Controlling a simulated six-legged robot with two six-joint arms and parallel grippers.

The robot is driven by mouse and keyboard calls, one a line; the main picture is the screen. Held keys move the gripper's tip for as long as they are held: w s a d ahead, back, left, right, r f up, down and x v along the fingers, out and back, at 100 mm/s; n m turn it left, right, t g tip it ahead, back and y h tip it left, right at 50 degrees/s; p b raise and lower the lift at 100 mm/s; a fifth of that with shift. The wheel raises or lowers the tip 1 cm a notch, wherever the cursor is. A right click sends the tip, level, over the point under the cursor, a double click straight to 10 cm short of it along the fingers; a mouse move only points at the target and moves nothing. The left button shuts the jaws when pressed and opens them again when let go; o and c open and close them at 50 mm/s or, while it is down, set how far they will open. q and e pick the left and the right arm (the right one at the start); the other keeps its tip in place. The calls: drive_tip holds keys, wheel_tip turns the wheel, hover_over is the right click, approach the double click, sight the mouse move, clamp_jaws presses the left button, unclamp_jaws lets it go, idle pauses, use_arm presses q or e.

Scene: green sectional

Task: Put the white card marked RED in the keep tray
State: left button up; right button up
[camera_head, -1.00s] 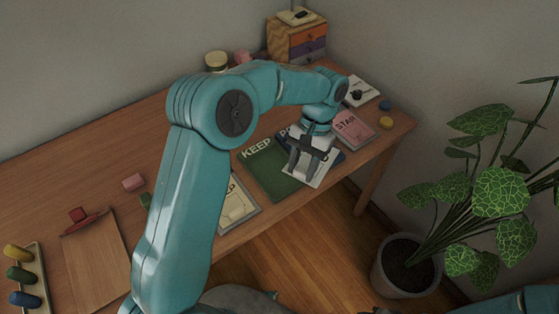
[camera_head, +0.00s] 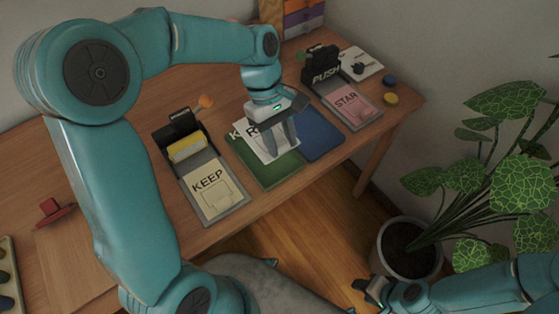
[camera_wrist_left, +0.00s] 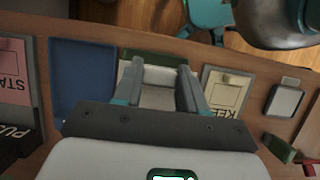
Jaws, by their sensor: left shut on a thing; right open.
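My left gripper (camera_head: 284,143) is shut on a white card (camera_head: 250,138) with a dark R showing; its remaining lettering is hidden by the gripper. The card is over the green tray (camera_head: 272,171), covering most of its KEEP lettering; I cannot tell whether it touches the tray. In the left wrist view the left gripper (camera_wrist_left: 155,72) has a pale card (camera_wrist_left: 157,82) between its fingers, with the green tray's edge (camera_wrist_left: 150,57) beyond. My right gripper (camera_head: 372,291) is low at the front, open, away from the table and partly seen.
A blue tray (camera_head: 321,136) lies directly right of the green one. A grey holder with a cream KEEP card (camera_head: 210,190) stands left, and one with a pink STAR card (camera_head: 352,103) stands right. A potted plant (camera_head: 408,248) stands on the floor beyond the table's right end.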

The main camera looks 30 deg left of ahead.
use_arm(q)
wheel_tip(320, 180, down, 10)
drive_tip(key=shift+w+a+r+b, duration=0.1)
drive_tip(key=shift+b, duration=0.4)
drive_tip(key=shift+f, duration=0.2)
drive_tip(key=o, duration=1.1)
drive_tip(key=shift+r, duration=0.1)
